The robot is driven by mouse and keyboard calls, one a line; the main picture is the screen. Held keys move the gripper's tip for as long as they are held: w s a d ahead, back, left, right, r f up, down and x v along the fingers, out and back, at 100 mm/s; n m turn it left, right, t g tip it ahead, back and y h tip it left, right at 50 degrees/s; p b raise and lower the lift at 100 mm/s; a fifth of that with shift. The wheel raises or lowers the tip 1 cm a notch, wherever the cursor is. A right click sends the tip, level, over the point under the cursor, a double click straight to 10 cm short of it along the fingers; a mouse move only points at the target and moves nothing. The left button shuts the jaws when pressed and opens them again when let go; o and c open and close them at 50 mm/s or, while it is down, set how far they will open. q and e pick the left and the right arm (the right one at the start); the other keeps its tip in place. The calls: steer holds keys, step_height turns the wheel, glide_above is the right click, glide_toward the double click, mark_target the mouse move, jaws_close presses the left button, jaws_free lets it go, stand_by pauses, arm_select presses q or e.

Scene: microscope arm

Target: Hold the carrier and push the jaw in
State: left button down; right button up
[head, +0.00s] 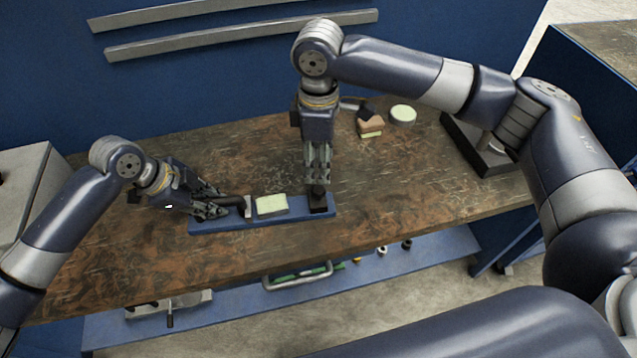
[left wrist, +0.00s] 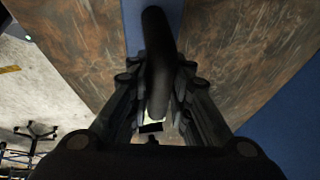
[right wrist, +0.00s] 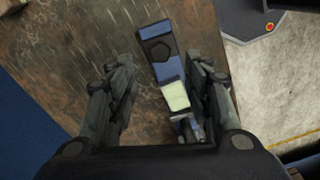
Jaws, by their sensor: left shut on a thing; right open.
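A long blue carrier (head: 245,218) lies on the workbench, with a pale green block (head: 271,205) on its middle. A black block (head: 318,200), which may be the jaw, sits at its right end. A grey upright plate (head: 246,206) stands left of the green block, with a black handle (head: 229,202) beside it. My left gripper (head: 222,206) is shut on the black handle, which fills the space between its fingers in the left wrist view (left wrist: 158,55). My right gripper (head: 318,178) points down, open, just above the black block; contact cannot be told. The right wrist view shows the black block (right wrist: 157,47) and green block (right wrist: 175,96).
The brown workbench (head: 400,205) is clear in front of the carrier and to its right. Behind stand a pinkish-brown block with a black top (head: 369,126), a round pale green item (head: 403,115) and a dark stand base (head: 482,152). A lower blue shelf (head: 345,278) holds tools.

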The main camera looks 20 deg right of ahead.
mark_target(319, 189)
step_height(319, 189, down, 8)
steer(key=shift+f, duration=0.15)
stand_by(0.3)
